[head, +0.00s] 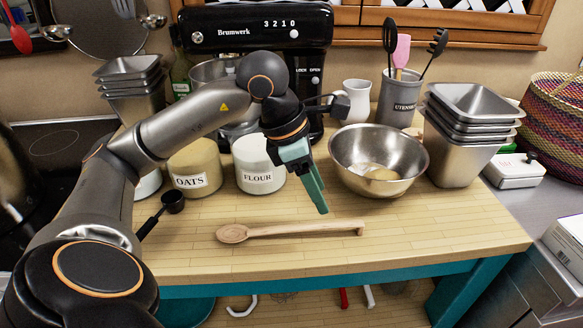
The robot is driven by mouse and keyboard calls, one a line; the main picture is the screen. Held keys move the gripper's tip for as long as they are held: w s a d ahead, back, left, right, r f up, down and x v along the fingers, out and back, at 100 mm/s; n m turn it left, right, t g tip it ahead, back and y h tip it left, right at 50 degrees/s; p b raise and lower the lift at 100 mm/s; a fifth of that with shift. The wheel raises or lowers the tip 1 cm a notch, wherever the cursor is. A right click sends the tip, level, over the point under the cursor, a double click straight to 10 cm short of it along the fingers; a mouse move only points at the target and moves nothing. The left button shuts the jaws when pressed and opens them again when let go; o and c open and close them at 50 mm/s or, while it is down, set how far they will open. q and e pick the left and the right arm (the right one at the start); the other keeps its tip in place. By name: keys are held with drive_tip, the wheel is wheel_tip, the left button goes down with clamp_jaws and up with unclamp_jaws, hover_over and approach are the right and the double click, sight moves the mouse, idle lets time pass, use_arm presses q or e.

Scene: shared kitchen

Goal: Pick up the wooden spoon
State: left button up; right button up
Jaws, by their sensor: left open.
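The wooden spoon (290,231) lies flat near the front of the wooden counter (420,230). Its bowl points left and its handle points right. My left gripper (319,205) comes in from the left on its arm, with teal fingers pointing down. The fingertips are above the spoon's handle, a little behind it in the picture, and appear apart from it. The left gripper is open and holds nothing. My right gripper is out of the picture.
A steel mixing bowl (378,160) stands right of the gripper. The flour jar (259,165) and oats jar (194,170) stand behind the spoon. A black measuring scoop (172,202) lies to its left. The counter right of the spoon is clear.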

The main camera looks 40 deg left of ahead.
sight(337, 223)
use_arm(q)
drive_tip(key=x, duration=0.3)
drive_tip(key=shift+w+x, duration=0.15)
drive_tip(key=shift+x, duration=1.4)
drive_tip(key=shift+w+x, duration=0.15)
drive_tip(key=shift+x, duration=1.45)
drive_tip(key=shift+r, duration=0.1)
drive_tip(key=shift+c, duration=0.3)
clamp_jaws()
